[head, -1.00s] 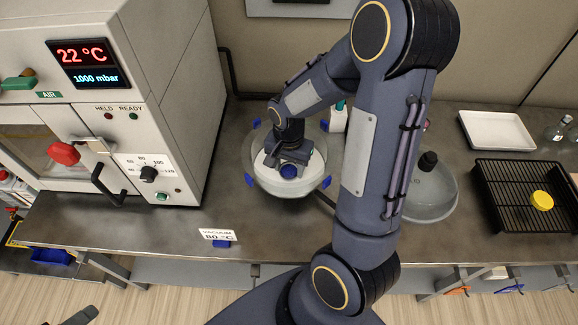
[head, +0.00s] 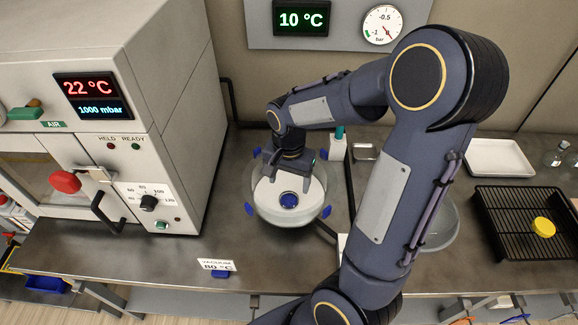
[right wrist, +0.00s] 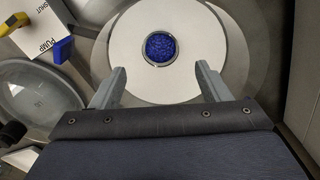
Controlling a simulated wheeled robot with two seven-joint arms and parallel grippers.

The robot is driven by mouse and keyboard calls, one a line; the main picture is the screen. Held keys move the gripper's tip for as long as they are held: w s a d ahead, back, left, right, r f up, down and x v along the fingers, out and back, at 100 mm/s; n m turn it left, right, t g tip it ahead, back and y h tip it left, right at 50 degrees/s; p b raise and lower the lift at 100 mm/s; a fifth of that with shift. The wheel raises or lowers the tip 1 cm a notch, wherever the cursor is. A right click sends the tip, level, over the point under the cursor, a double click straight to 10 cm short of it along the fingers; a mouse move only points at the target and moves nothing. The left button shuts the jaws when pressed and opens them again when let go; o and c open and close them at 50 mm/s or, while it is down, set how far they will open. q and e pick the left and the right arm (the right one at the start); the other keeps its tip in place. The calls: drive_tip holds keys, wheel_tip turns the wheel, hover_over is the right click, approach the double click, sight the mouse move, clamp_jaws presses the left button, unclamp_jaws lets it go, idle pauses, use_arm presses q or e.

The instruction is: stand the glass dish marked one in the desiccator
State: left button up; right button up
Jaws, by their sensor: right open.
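The desiccator (head: 263,208) is an open glass bowl with blue clips around its rim and a white plate inside. A small round glass dish with blue grains (head: 289,201) stands level near the middle of the white plate. It also shows in the right wrist view (right wrist: 160,47), with a clear rim around the blue. I can read no mark on it. My right gripper (head: 289,178) is above the far side of the plate, open and empty. In the right wrist view its two fingers (right wrist: 161,72) are apart, clear of the dish. My left gripper is out of view.
A glass lid (head: 446,228) lies right of the desiccator, partly hidden by my right arm. A black rack (head: 500,215) with a yellow cap (head: 543,227) and a white tray (head: 500,157) are farther right. The oven (head: 150,120) stands close on the left.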

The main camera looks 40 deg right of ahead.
wheel_tip(320, 180, up, 5)
drive_tip(key=s+a+r+n+t+y, duration=0.2)
drive_tip(key=s+a+n, duration=0.3)
drive_tip(key=s, duration=0.1)
drive_tip(key=s+a+r+n+t+y, duration=0.1)
drive_tip(key=s+a+r+n+t, duration=0.2)
drive_tip(key=s+a+n, duration=0.2)
drive_tip(key=shift+s+a+t+y, duration=0.2)
drive_tip(key=shift+s+t+y, duration=0.15)
drive_tip(key=shift+s, duration=0.8)
